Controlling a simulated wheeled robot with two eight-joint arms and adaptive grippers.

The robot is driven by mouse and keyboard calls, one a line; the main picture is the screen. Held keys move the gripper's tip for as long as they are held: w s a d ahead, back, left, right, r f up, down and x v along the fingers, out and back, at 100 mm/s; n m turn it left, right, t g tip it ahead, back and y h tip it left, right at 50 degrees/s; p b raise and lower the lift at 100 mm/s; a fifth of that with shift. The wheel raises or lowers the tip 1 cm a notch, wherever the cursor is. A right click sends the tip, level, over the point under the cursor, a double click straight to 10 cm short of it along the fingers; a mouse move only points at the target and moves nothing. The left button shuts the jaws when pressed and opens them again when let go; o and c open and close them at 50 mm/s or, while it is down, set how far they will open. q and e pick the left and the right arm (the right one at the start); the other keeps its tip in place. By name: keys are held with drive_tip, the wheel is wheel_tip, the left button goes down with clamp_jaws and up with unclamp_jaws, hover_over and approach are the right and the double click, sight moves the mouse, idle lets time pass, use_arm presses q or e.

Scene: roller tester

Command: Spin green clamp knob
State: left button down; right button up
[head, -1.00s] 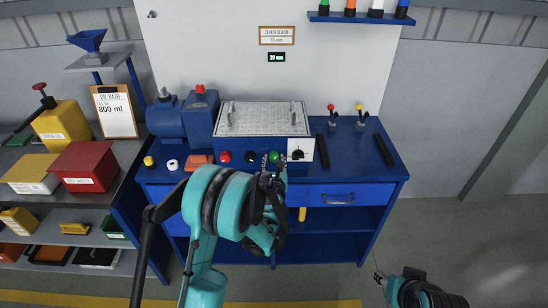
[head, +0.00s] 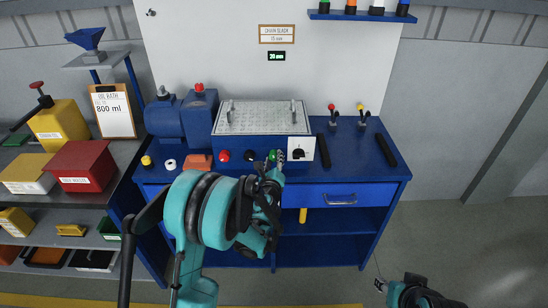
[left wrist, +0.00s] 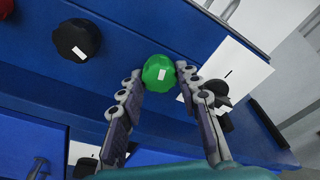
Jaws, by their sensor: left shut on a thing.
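The green clamp knob (head: 272,155) sits on the blue front of the tester, right of a black knob (head: 250,156) and a red knob (head: 224,156). My left gripper (left wrist: 161,75) is shut on the green knob, one finger on each side of it. In the left wrist view the green knob (left wrist: 158,70) has a small white mark near its right side. In the head view my left wrist hides part of the bench below the knob. My right gripper (head: 400,289) is low at the right, away from the bench, and its fingers are unclear.
A white plate with a black selector knob (head: 298,154) is close to the right of the green knob. The lidded tester box (head: 262,117) is above. A drawer (head: 339,197) is below.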

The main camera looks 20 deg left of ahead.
use_arm(q)
drive_tip(key=n+b, duration=0.1)
drive_tip(key=n, duration=0.1)
drive_tip(key=shift+f+n+b, duration=0.2)
drive_tip(key=shift+n+b, duration=0.15)
drive_tip(key=shift+n, duration=0.05)
drive_tip(key=shift+r+n+t, duration=0.1)
drive_tip(key=shift+n+t, duration=0.2)
drive_tip(key=shift+n, duration=0.3)
drive_tip(key=shift+r+n, duration=0.1)
drive_tip(key=shift+n, duration=0.4)
drive_tip(key=shift+n+t, duration=0.3)
drive_tip(key=shift+n, duration=0.9)
drive_tip(key=c, duration=1)
unclamp_jaws()
